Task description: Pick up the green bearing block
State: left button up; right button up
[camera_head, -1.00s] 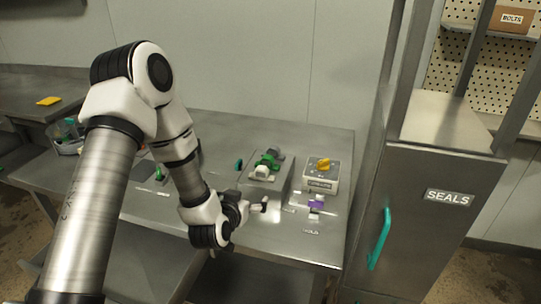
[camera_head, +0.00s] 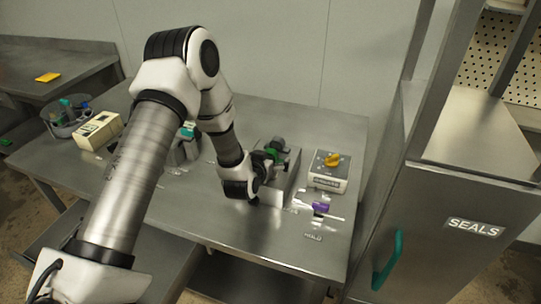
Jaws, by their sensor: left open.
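A green bearing block (camera_head: 281,156) sits on a grey metal stand (camera_head: 283,187) in the middle of the steel table, with a dark grey round part beside it. My left gripper (camera_head: 269,160) is open right at the near left side of the green part and partly covers it. I cannot tell whether the fingers touch it. My right gripper is not in view.
A round bin (camera_head: 66,128) and a cream box (camera_head: 98,131) stand at the left. A steel cabinet marked SEALS (camera_head: 440,220) bounds the right side.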

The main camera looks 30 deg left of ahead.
pick_arm(q)
jog(key=shift+s+r, duration=0.1)
jog(key=shift+s, duration=0.15)
jog(key=shift+c, duration=1.3)
jog(key=c, duration=0.7)
